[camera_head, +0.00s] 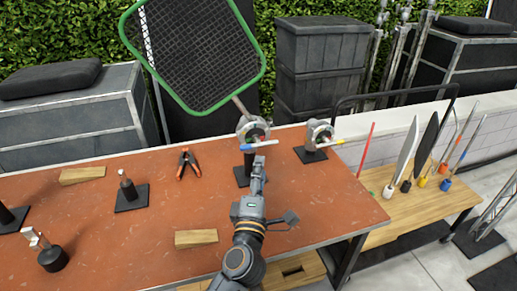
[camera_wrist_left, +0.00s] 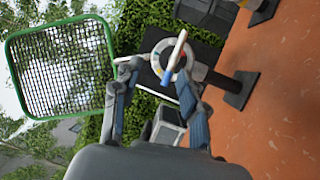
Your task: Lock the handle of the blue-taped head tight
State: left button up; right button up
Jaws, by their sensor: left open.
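The blue-taped grip head (camera_head: 252,128) is a grey round clamp with a reddish centre on a black stand, and it holds the rod of a green-framed net (camera_head: 195,50). Its white handle (camera_head: 265,144) with blue tape at the left end lies across the front, tilted slightly. In the left wrist view the handle (camera_wrist_left: 180,45) is ahead, beyond and between the fingertips. My left gripper (camera_head: 259,163) is open just below and in front of the handle; the wrist view shows its fingers (camera_wrist_left: 158,72) spread and empty. Contact with the handle cannot be told. My right gripper is not in view.
A second head (camera_head: 319,132) with a yellow-taped handle stands to the right. Orange-handled clamps (camera_head: 188,162), wooden blocks (camera_head: 196,238) and small black stands (camera_head: 131,197) sit on the red table (camera_head: 100,245). A lower wooden table (camera_head: 385,235) with flags is at right.

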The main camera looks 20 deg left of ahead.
aim_at(259, 143)
pick_arm(q)
jog(key=w+a, duration=0.1)
jog(key=w, duration=0.3)
jog(key=w+a+n+g, duration=0.1)
jog(key=w, duration=0.4)
jog(key=w+a+f+n, duration=0.1)
jog(key=w+a, duration=0.1)
jog(key=w, duration=0.2)
jog(key=shift+w+a+f+y+p, duration=0.1)
jog(key=shift+w+y+p, duration=0.05)
jog(key=shift+y+p, duration=0.25)
jog(key=shift+c, duration=0.5)
grip_shut()
